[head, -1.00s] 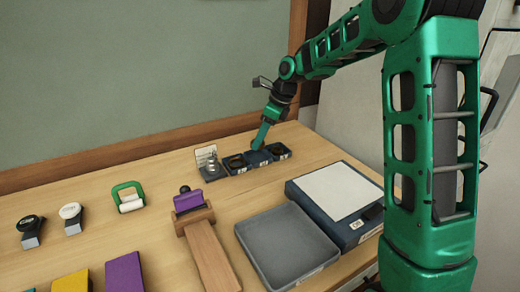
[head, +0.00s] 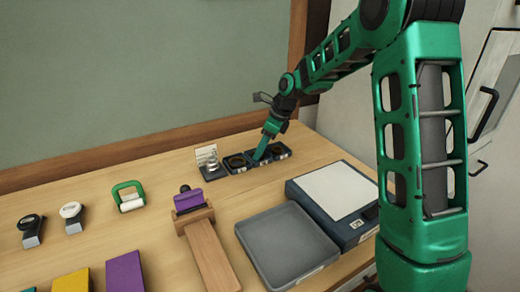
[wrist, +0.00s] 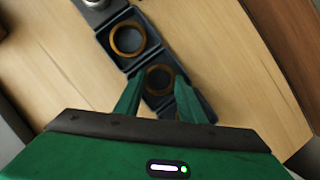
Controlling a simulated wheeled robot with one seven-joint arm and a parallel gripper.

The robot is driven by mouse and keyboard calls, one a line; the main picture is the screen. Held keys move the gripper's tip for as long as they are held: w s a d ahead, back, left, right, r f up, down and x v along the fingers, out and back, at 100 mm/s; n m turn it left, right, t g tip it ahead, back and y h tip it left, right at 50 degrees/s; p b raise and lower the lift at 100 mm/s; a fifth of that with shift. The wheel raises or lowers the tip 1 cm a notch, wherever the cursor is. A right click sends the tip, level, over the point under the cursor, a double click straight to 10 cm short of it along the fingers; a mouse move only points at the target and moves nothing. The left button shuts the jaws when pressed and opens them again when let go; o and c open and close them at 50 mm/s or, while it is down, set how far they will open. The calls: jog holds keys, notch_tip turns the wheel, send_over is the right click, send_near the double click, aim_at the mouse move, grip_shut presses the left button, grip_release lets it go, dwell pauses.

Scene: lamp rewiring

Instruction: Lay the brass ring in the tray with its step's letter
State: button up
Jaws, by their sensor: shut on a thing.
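A row of small dark trays stands at the back of the bench. My gripper (head: 261,157) reaches down at the middle tray (head: 267,163). In the wrist view its two green fingers (wrist: 158,88) are shut on a brass ring (wrist: 160,68), which shows between the fingertips, low in or just over that tray. I cannot tell whether it touches the floor. Another brass-coloured ring (wrist: 112,40) lies in the neighbouring tray (head: 237,170). The right-hand tray (head: 281,154) is partly hidden by my fingers in the wrist view. Small labels on the tray fronts are too small to read.
A grey bin (head: 286,245) and a dark box with a white top (head: 335,190) lie nearer. A purple-topped wooden stand (head: 207,245) is left of the bin. Bare wood lies between.

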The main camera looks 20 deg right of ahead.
jog(key=shift+f, duration=0.2)
jog(key=o, duration=0.8)
jog(key=shift+o, duration=0.2)
jog(key=shift+w+r, duration=0.15)
jog(key=shift+r, duration=0.4)
jog(key=v, duration=1.2)
jog(key=shift+r, duration=0.1)
